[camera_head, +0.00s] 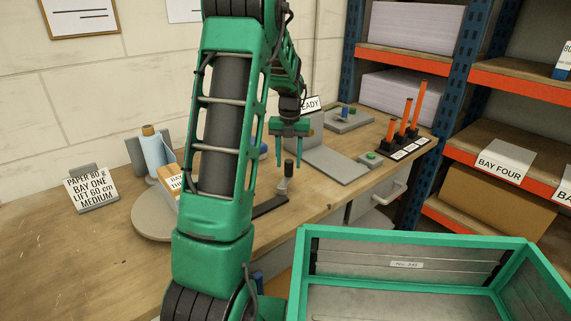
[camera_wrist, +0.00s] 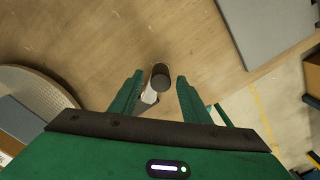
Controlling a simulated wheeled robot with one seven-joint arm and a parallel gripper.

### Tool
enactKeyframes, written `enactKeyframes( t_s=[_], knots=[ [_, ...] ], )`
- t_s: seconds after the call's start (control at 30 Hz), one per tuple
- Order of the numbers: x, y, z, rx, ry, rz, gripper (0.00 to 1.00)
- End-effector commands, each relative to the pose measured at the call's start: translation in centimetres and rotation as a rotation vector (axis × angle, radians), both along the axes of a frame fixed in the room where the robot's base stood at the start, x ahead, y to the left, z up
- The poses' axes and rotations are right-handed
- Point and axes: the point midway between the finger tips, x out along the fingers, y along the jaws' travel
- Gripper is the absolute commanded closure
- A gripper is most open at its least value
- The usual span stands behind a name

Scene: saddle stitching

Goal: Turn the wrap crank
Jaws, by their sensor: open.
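The wrap crank stands on the bench to the right of the round turntable, with an upright dark knob (camera_head: 289,167) on a short grey arm (camera_head: 283,187). A dark flat bar (camera_head: 270,205) lies at its foot. My green gripper (camera_head: 291,155) is open and points down above the knob. In the wrist view the knob (camera_wrist: 160,77) shows between my two spread fingers (camera_wrist: 157,88), near their tips. I cannot tell whether either finger touches it. The turntable (camera_head: 150,218) is partly hidden by my arm in the head view; its edge (camera_wrist: 42,76) shows at left in the wrist view.
A grey plate (camera_head: 330,162) and a rack of orange posts (camera_head: 405,140) are to the right. A green-framed bin (camera_head: 410,237) is in front; shelves stand at right.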

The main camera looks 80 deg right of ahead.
Motion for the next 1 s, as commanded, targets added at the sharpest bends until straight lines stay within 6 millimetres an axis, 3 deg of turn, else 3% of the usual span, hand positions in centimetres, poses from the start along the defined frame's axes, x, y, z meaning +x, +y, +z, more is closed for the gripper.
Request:
enactKeyframes(
  t_s=[0.3, 0.5, 1.0],
  knots=[
    [0.1, 0.0, 6.0, -0.003, 0.001, 0.001, 0.57],
    [0.1, 0.0, 8.4, 0.0, 0.001, 0.0, 0.57],
    [0.0, 0.0, 9.1, 0.001, 0.001, 0.007, 0.57]
  ],
)
